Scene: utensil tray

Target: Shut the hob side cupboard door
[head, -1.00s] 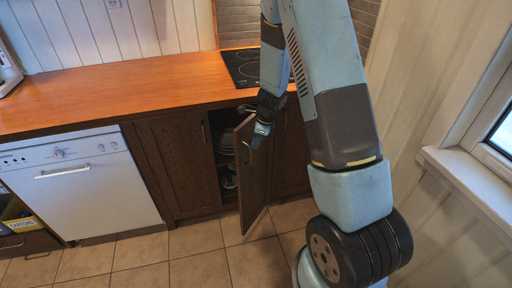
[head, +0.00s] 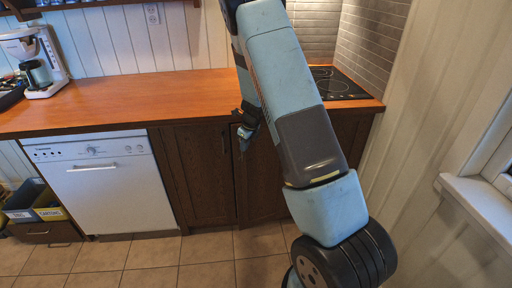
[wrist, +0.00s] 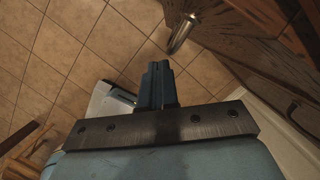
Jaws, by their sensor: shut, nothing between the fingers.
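The hob side cupboard door (head: 262,180) is dark brown wood, under the counter below the hob (head: 335,84). It looks flush or nearly flush with the cupboard front in the head view; I cannot tell whether a thin gap is left. My arm hides part of it. My gripper (head: 243,148) is in front of the door's upper left edge, fingers down. In the wrist view my gripper (wrist: 157,68) is shut and empty. A metal bar handle (wrist: 183,33) is just right of the fingertips, apart from them in the picture, beside the wooden front.
The neighbouring cupboard door (head: 200,170) is shut. A white dishwasher (head: 105,185) stands left of it. A coffee maker (head: 36,65) is on the orange counter (head: 140,92). A bin (head: 38,205) stands at far left. The tiled floor (head: 205,262) in front is clear.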

